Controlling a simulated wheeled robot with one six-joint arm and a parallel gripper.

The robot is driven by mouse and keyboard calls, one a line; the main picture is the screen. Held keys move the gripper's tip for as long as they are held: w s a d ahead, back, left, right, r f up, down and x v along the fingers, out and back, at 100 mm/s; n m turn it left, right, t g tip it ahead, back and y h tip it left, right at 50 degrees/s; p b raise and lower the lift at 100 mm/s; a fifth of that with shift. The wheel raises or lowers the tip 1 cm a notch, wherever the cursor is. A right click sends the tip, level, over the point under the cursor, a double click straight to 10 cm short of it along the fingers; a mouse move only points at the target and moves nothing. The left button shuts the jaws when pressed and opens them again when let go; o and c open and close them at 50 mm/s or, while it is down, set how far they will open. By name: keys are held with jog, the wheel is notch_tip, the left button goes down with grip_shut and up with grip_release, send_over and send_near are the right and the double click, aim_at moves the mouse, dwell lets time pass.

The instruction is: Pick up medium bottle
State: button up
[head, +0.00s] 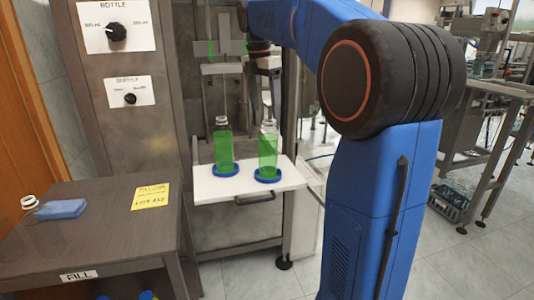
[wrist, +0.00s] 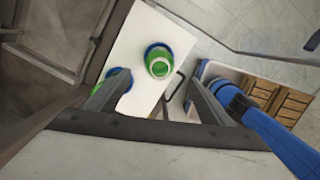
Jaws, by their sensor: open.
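Two clear bottles with green contents stand upright on a white shelf (head: 212,194), each in a blue ring. They are the left bottle (head: 223,150) and the right bottle (head: 267,152); they look close in size, and I cannot tell which is the medium one. In the wrist view, one bottle (wrist: 159,65) shows from above between and beyond the fingers. The other (wrist: 124,75) is partly hidden behind the left finger. My gripper (wrist: 153,100) is open and empty, above the shelf and apart from the bottles.
A filling machine (head: 120,110) with two knobs stands behind and left of the shelf. Open floor (head: 260,285) lies in front.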

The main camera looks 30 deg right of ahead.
aim_at(269, 146)
jog(key=f, duration=0.5)
jog(key=d+f, duration=0.1)
jog(key=f, duration=0.8)
jog(key=shift+w+d+f, duration=0.15)
jog(key=shift+d+f, duration=0.25)
jog(key=c, duration=1.6)
